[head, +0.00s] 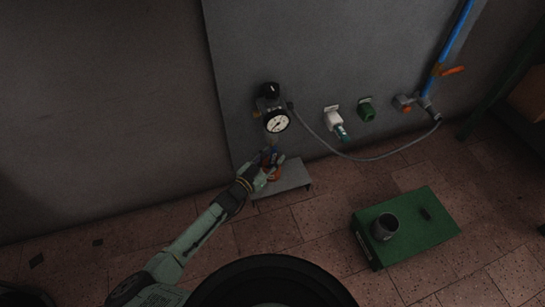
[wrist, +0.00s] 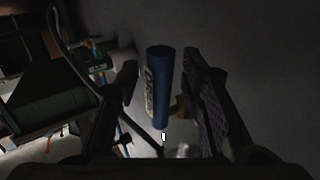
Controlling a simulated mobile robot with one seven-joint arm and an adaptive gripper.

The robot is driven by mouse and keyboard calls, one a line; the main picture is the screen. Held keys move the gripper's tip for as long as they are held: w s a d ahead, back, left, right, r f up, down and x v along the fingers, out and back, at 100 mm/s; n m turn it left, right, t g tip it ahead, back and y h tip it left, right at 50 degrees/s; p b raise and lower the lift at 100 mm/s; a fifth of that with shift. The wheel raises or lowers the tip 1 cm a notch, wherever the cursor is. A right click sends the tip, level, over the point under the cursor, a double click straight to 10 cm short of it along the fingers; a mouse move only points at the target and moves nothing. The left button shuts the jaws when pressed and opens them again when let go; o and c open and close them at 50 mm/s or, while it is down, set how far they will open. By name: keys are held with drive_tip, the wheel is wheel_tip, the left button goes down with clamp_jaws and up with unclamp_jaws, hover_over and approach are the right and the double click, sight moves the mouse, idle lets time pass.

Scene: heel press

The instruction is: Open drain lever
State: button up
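A blue cylindrical handle with white lettering (wrist: 160,85), which I take to be the drain lever, stands upright between my gripper's fingers in the wrist view. The lettering is too dark to read. My gripper (wrist: 165,95) is open, with a gap on each side of the handle. In the head view, my gripper (head: 268,166) is at the wall below a round white gauge (head: 277,122). It hides most of the lever there. A small orange part (head: 275,174) shows beside it, above a grey shelf (head: 290,179).
A grey hose (head: 375,157) runs from the gauge fitting to a valve at right. A white fitting (head: 334,119) and green socket (head: 366,110) are on the wall. A blue pipe (head: 455,35) has an orange lever (head: 452,71). A green box (head: 425,240) carries a dark cup (head: 385,227).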

drive_tip(key=v, duration=1.2)
drive_tip(key=shift+r, duration=0.2)
